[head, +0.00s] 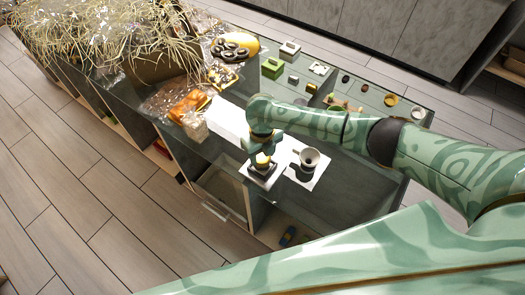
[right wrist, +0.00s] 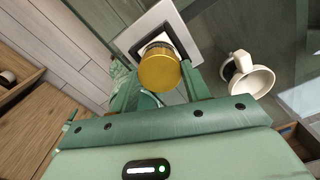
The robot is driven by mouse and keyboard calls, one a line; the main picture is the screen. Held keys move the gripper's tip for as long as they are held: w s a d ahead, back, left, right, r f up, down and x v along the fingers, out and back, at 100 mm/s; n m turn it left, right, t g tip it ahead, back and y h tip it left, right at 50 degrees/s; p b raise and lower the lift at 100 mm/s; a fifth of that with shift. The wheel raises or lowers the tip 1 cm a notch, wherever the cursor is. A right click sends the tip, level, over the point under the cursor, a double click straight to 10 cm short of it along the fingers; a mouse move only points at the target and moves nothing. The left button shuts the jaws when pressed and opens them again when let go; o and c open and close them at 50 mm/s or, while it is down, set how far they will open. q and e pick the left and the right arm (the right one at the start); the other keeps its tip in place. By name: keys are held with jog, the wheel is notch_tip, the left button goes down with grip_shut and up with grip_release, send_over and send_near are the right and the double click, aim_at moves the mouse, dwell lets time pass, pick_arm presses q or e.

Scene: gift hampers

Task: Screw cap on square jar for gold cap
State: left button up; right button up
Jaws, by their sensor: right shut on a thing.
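The gold cap (right wrist: 159,70) is between the fingertips of my right gripper (right wrist: 158,82), which is shut on it. In the head view the right gripper (head: 263,148) points down with the gold cap (head: 262,160) at its tips. The cap is right over the square jar (head: 264,169), which is mostly hidden beneath it. The jar stands within a white square holder (head: 256,181), whose frame also shows in the right wrist view (right wrist: 128,40). I cannot tell whether the cap is seated or just above the neck. My left gripper is out of view.
Wrapped goods (head: 190,105) and a basket of dry straw (head: 150,60) fill the left. Boxes, including a green one (head: 272,68), and small caps (head: 391,99) lie along the back.

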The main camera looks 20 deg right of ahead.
jog(key=shift+r+m+p, duration=0.4)
jog(key=shift+m, duration=0.5)
jog(key=shift+f+m, duration=0.15)
jog(key=shift+m, duration=0.15)
jog(key=shift+f, duration=0.15)
jog(key=shift+s+a+r+m+p, duration=0.1)
jog(key=shift+r+m+p, duration=0.15)
jog(key=shift+m+p, duration=0.7)
jog(key=shift+m, duration=0.85)
jog(key=shift+f+m, duration=0.15)
jog(key=shift+m, duration=0.15)
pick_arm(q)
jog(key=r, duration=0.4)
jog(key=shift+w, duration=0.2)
pick_arm(e)
jog(key=shift+f, duration=0.15)
